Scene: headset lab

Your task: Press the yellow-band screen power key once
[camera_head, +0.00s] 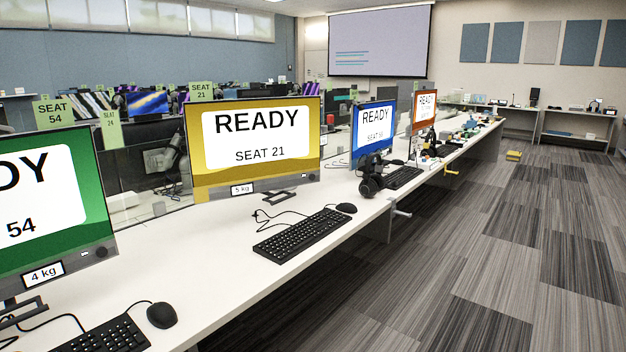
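The yellow-band screen (253,148) stands on the white desk left of centre, lit and showing READY and SEAT 21. Its grey lower bezel carries a white 5 kg label. The power key is too small to make out clearly on that bezel. Neither of my grippers is in view.
A green screen (45,205) stands at the near left; blue (373,135) and orange (424,108) screens stand farther right. A keyboard (303,234), mouse (346,208) and black headset (370,178) lie on the desk (215,255). The carpet (480,250) at right is mostly clear.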

